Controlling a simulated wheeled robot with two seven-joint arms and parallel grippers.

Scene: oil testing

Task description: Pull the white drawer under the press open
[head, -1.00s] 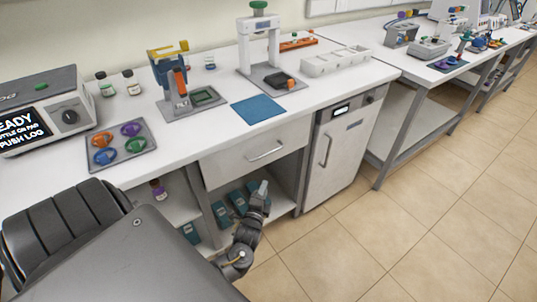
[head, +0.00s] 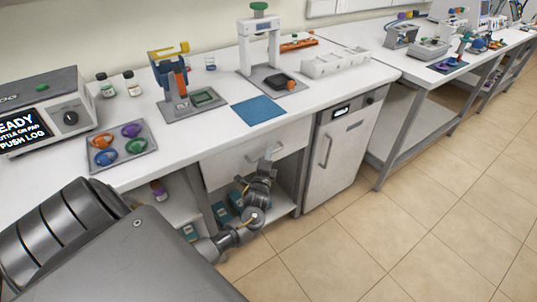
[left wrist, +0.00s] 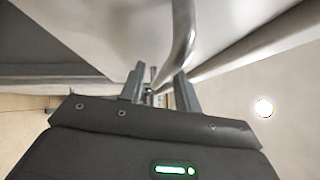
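The white drawer (head: 222,166) sits under the bench top, below the white press (head: 244,50) with a green knob. Its front looks flush with the bench, so it appears shut. My left gripper (head: 266,158) is at the drawer's metal handle and hides part of it. In the left wrist view the handle (left wrist: 186,38) runs down toward the gap between my two fingers (left wrist: 160,85). The fingers are apart, so the gripper is open. I cannot tell whether the bar lies fully between them or whether they touch it. My right gripper is not in view.
Blue items (head: 222,212) stand on the open shelf below the drawer. A white cabinet (head: 338,150) with its own handle is to the right. A blue mat (head: 258,109) lies on the bench top (head: 205,130) above the drawer. The tiled floor (head: 400,240) in front is clear.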

